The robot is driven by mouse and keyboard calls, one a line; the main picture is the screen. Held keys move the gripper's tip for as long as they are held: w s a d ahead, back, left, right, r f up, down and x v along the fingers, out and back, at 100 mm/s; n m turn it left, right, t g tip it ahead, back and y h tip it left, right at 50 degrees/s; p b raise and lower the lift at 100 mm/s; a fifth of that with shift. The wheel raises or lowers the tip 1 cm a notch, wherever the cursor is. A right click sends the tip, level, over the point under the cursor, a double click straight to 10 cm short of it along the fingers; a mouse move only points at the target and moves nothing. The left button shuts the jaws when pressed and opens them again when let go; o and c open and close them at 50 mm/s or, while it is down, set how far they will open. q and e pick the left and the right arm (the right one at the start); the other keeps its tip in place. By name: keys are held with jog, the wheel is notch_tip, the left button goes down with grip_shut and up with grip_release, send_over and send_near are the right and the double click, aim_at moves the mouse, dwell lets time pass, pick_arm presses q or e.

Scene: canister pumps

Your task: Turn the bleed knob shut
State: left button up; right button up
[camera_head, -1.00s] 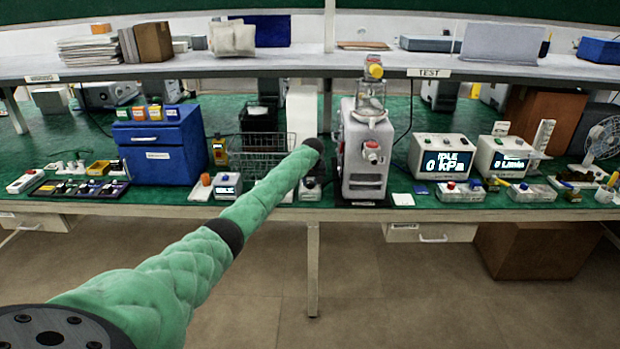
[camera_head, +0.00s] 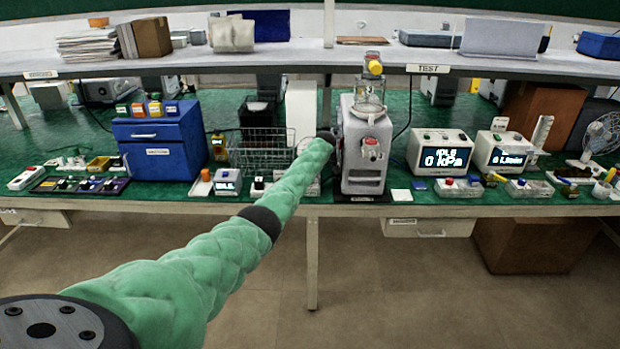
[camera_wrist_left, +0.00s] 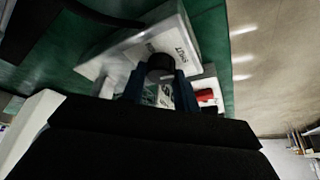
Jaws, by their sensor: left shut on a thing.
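The grey canister pump (camera_head: 364,176) stands upright at the bench's front edge, with a clear canister (camera_head: 369,100) on top and a red knob (camera_head: 372,142) on its front. In the left wrist view, a dark round knob (camera_wrist_left: 160,64) sits between the fingers of my left gripper (camera_wrist_left: 159,84), beside a light panel (camera_wrist_left: 168,35) marked "SHUT". The gripper is shut on this knob. In the head view my left arm reaches the pump's left side, and its fingers are hidden there. My right gripper is in neither view.
A wire basket (camera_head: 250,161) and a blue drawer box (camera_head: 160,165) stand to the left. A display (camera_head: 441,155) reading "IDLE 0 kPa" stands to the right. A shelf (camera_head: 230,66) runs above the bench.

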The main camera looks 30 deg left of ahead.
pick_arm(q)
jog(key=shift+r, duration=0.15)
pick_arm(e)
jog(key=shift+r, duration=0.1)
pick_arm(q)
jog(key=o, duration=1)
jog(key=shift+c, duration=0.2)
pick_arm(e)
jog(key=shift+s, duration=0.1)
pick_arm(q)
jog(key=shift+d+r, duration=0.15)
jog(key=shift+r, duration=0.1)
jog(key=b+v, duration=0.1)
jog(key=v, duration=0.6)
jog(key=shift+b, duration=0.4)
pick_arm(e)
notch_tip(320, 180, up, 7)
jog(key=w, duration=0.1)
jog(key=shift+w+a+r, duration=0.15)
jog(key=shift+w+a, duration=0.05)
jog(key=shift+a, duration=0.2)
